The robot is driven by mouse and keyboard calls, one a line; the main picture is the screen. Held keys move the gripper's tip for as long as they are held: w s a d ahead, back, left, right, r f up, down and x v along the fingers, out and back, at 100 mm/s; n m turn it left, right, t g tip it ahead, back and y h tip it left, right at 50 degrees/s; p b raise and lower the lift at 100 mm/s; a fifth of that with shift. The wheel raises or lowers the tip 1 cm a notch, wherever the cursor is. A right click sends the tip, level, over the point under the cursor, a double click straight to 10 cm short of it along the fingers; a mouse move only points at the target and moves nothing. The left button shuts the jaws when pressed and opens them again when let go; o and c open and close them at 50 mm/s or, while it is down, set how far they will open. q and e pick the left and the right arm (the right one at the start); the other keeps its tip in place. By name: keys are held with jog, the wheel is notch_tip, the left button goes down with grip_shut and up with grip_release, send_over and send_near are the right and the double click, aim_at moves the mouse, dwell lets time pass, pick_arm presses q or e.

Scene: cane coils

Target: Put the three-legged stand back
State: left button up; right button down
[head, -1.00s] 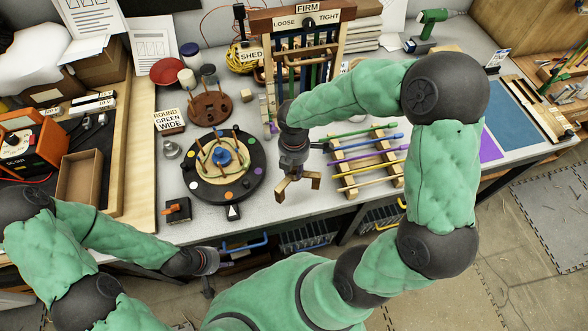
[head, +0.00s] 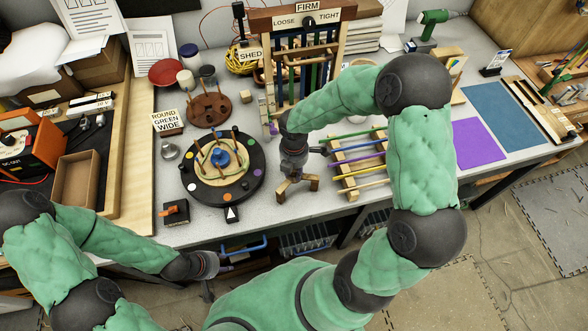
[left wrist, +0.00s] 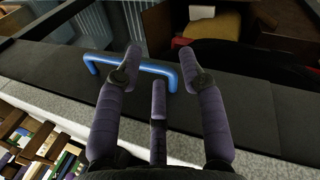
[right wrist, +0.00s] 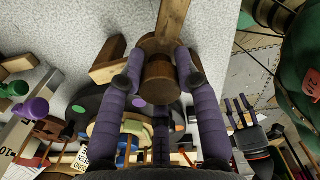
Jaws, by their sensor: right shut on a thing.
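The three-legged stand is brown wood with a round hub (right wrist: 158,82) and splayed legs. My right gripper (right wrist: 157,62) is shut around the hub in the right wrist view. In the head view the stand (head: 283,191) hangs under my right gripper (head: 294,175), legs down, between the round black disc and the rack of coloured rods. I cannot tell whether its feet touch the table. My left gripper (left wrist: 161,58) is open and empty, off the table's front edge; it also shows low in the head view (head: 208,292).
The black disc (head: 194,200) with coloured dots carries a pegged cane coil. The rod rack (head: 350,186) stands close right of the stand. A brown pegged disc (head: 226,115) and the FIRM frame (head: 262,24) are behind. A purple mat (head: 479,143) lies clear at right.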

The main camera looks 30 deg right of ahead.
jog(key=shift+f, duration=0.2)
jog(key=c, duration=0.9)
grip_release()
jog(key=shift+r, duration=0.1)
notch_tip(320, 180, up, 12)
jog(key=p, duration=0.3)
jog(key=shift+r, duration=0.1)
